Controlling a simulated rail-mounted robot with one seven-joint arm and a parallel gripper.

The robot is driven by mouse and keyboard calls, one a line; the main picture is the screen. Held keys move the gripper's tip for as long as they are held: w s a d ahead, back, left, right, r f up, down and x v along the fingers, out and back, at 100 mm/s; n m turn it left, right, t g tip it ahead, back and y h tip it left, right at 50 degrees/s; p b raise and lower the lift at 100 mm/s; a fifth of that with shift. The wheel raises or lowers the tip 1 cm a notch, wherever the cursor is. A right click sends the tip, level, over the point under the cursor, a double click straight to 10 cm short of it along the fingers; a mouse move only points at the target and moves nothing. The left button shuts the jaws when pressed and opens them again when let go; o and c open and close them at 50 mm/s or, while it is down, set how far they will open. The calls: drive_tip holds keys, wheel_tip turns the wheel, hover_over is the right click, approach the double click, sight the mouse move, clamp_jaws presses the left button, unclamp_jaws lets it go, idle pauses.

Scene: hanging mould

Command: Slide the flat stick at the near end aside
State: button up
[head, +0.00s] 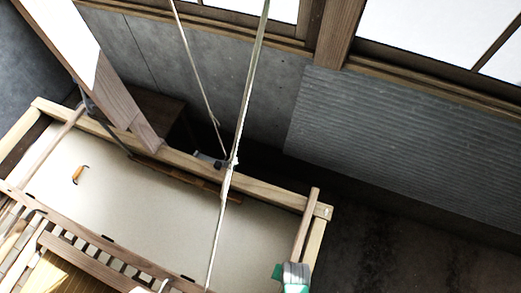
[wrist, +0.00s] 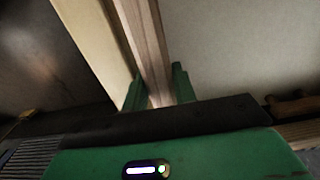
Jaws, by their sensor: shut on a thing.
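The flat stick (head: 305,225) lies across the right end of the wooden frame in the head view, its far tip resting over the frame's corner. My gripper (head: 291,275), green and grey, is at the stick's lower part, at the bottom of that view. In the wrist view the stick (wrist: 147,40) runs up between the two green fingers of my gripper (wrist: 158,88), which are shut on its sides. The fingertips are partly hidden by the dark gripper body. A similar stick (head: 52,146) lies across the left end of the frame.
The pale mould surface (head: 150,205) fills the frame (head: 265,190). A cord (head: 248,95) hangs down across it. A small orange-handled thing (head: 79,174) lies on the surface. Slatted wooden pieces are at lower left. Dark open floor (head: 400,250) lies to the right.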

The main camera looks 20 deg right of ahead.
drive_tip(key=shift+s, duration=0.1)
drive_tip(key=o, duration=0.8)
drive_tip(key=shift+d, duration=0.15)
drive_tip(key=shift+o, duration=1.4)
